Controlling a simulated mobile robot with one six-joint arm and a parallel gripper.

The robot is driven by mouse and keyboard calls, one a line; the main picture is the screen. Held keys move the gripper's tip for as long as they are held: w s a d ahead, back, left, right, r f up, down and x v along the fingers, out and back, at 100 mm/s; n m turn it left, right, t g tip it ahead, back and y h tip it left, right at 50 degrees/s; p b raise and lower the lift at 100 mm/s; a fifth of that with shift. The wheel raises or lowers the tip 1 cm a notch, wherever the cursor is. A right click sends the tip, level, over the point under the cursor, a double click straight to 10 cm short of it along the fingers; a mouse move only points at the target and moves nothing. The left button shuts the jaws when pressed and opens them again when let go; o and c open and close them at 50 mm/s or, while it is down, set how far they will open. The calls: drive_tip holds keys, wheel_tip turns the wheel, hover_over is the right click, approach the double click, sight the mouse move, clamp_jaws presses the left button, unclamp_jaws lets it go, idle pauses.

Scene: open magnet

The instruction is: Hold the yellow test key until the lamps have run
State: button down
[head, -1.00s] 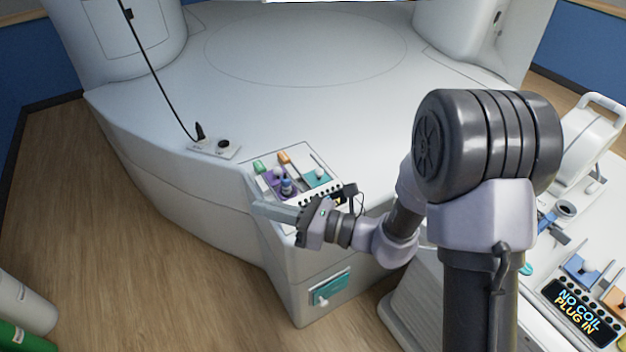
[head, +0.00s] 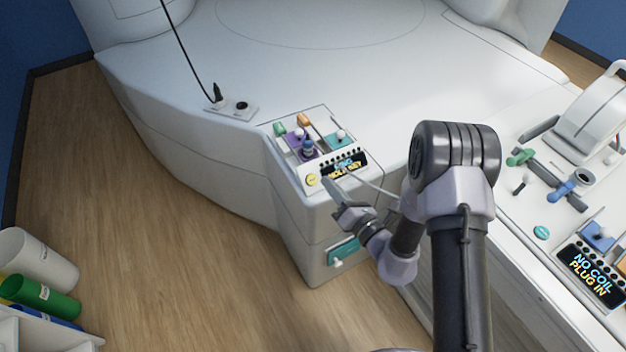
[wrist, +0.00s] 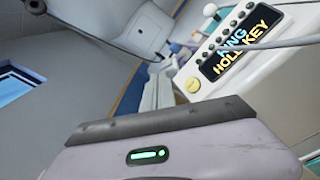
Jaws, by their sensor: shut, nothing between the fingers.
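The yellow test key (head: 311,180) is a round button at the left front corner of the white panel (head: 370,183) on the magnet's corner. It also shows uncovered in the wrist view (wrist: 193,85). Beside it a small dark display (head: 345,166) reads "HOLD KEY", with a partly legible line above, and a row of dark round lamps runs along its upper edge. My gripper (head: 328,182) is shut and empty, its tip just right of the key in the head view. Whether it touches the panel I cannot tell. In the wrist view the grey gripper (wrist: 160,122) fills the bottom.
Purple and teal holders with knobs (head: 307,147) stand behind the display. A teal drawer-like plate (head: 343,252) is below on the front face. A second console at right has a "NO COIL PLUG IN" display (head: 590,275).

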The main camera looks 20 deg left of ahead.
sight(312, 180)
drive_tip(key=w+a+f+b, duration=0.1)
drive_tip(key=f, duration=0.1)
drive_tip(key=w+a+f+b, duration=0.2)
drive_tip(key=a+f, duration=0.1)
drive_tip(key=shift+w+a+f, duration=0.1)
drive_tip(key=shift+w+f, duration=0.15)
drive_tip(key=shift+f, duration=0.1)
idle(1.8)
drive_tip(key=shift+w+a+f+b, duration=0.2)
drive_tip(key=shift+a+f+b, duration=0.1)
drive_tip(key=shift+b, duration=0.1)
